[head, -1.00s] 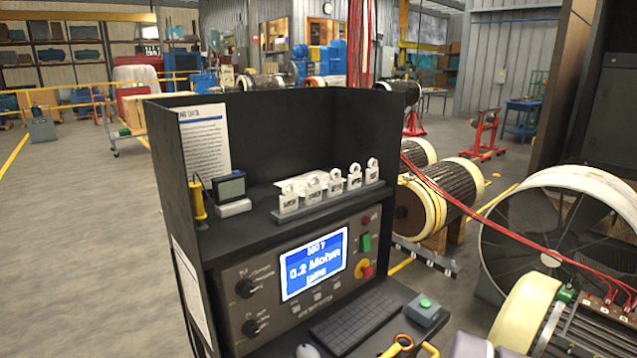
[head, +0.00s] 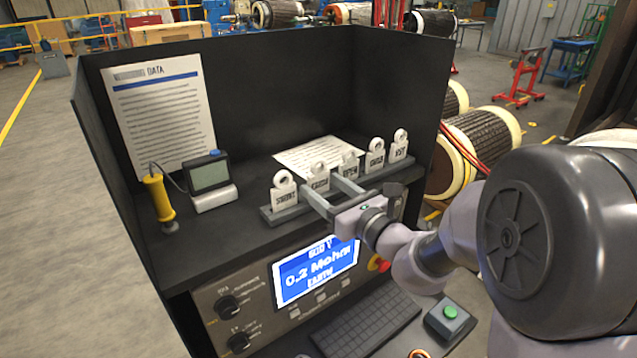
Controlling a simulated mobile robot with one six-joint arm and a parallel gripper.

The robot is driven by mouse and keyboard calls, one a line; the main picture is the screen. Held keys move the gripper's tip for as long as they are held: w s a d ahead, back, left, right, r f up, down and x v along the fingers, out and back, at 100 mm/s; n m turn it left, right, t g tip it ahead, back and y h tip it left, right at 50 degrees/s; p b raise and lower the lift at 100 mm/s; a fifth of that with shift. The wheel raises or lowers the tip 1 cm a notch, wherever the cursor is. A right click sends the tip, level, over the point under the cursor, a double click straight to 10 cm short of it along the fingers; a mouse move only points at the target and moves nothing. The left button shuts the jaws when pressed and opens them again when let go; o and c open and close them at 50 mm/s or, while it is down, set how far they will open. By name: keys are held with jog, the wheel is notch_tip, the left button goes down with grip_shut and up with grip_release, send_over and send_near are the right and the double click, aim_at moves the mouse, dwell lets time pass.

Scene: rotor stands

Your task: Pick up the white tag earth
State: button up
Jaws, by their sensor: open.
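A row of several white ring-topped tags stands upright in a dark rack (head: 408,172) on the console shelf. Their printed labels are too small and blurred for me to tell surely which reads earth. My gripper (head: 320,185) is open and empty. Its two fingers reach in from the front right, around the second tag from the left (head: 317,172), one fingertip to each side of its lower part. I cannot tell whether they touch it. The leftmost tag (head: 285,196) is just left of the fingers, and the middle tag (head: 349,163) is just right.
Dark panels (head: 290,85) wall the shelf at the back and sides. A white sheet (head: 318,153) lies behind the tags. A small meter (head: 210,176) and a yellow probe (head: 159,197) stand to the left. Below, the screen (head: 316,272) shows 0.2 Mohm, above a keyboard (head: 365,325).

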jog(key=x, duration=0.5)
jog(key=shift+w+a+r+b, duration=0.2)
jog(key=shift+w+b, duration=0.1)
jog(key=shift+b, duration=0.1)
jog(key=shift+s+r, duration=0.1)
jog(key=shift+c, duration=0.7)
jog(key=c, duration=0.6)
notch_tip(320, 180, up, 10)
jog(key=p, duration=0.4)
